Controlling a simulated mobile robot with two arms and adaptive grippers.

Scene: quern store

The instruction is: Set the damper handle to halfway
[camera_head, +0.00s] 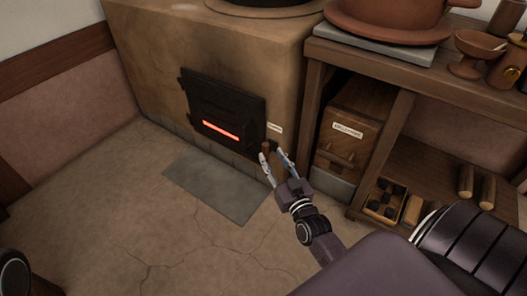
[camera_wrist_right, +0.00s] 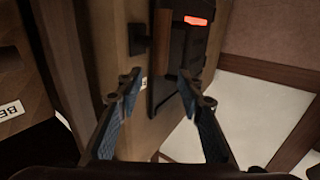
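The damper handle (camera_head: 266,147) is a small brown wooden grip on the stove front, just right of the black fire door and below a small white label (camera_head: 274,127). In the right wrist view the wooden grip (camera_wrist_right: 171,68) sticks out beside a dark mount (camera_wrist_right: 140,38). My right gripper (camera_head: 272,154) is open at the handle. In the right wrist view its fingertips (camera_wrist_right: 160,90) stand apart, with the grip showing between them, closer to the right finger. I cannot tell whether a finger touches it.
The stove (camera_head: 150,50) has a black fire door (camera_head: 228,108) with a glowing red slot. A grey floor plate (camera_head: 225,188) lies before it. On the right stands a wooden shelf unit (camera_head: 340,50) with a labelled wooden box (camera_head: 347,150) and a small crate (camera_head: 384,211). The floor at left is clear.

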